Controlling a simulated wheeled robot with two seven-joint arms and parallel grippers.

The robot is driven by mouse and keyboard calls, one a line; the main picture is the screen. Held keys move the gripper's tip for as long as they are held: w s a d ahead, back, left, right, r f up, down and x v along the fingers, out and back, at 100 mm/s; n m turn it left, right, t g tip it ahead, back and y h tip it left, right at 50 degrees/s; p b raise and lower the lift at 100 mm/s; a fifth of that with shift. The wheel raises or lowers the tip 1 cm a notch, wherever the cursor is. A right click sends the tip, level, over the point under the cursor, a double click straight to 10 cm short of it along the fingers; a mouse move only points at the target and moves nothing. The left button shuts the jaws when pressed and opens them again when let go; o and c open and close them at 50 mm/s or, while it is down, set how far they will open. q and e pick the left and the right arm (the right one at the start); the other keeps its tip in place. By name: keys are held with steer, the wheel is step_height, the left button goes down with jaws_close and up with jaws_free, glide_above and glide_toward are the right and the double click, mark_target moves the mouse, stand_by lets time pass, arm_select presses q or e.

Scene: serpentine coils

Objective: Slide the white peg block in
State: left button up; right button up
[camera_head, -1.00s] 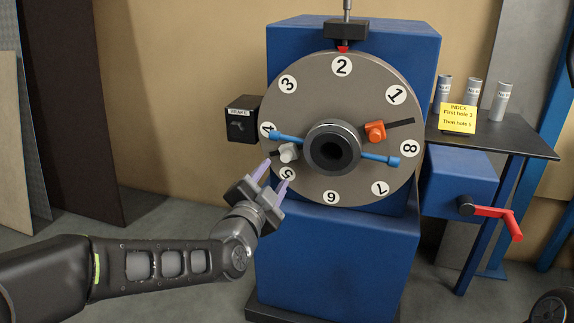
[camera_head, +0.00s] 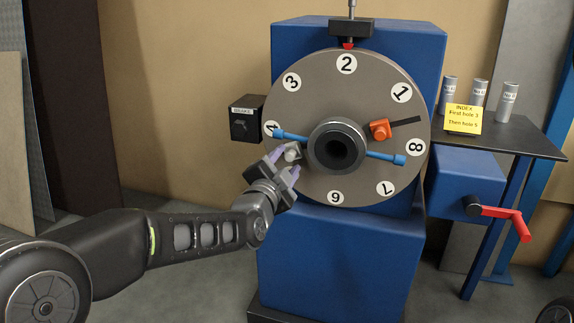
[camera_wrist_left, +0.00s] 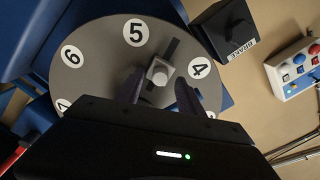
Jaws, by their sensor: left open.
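The white peg block (camera_head: 292,154) sits on a dark radial slot on the grey numbered disc (camera_head: 318,76), between the 4 and 5 marks. It also shows in the left wrist view (camera_wrist_left: 160,72), between my fingertips. My left gripper (camera_head: 284,161) is open, with its lilac fingers on either side of the block; whether they touch it I cannot tell. In the left wrist view the left gripper (camera_wrist_left: 160,92) also has its fingers apart. An orange peg block (camera_head: 380,129) sits on the opposite slot. My right gripper is out of view.
A dark hub (camera_head: 337,147) and a blue bar (camera_head: 385,156) stand out from the disc's middle. A black brake box (camera_head: 246,118) is at the disc's left. A red crank (camera_head: 506,217) and a shelf with several grey cylinders (camera_head: 479,95) are at right.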

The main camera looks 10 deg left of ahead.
arm_select(q)
steer(key=shift+w, duration=0.6)
steer(key=shift+c, duration=0.2)
jaws_close()
stand_by(0.8)
steer(key=shift+d, duration=0.15)
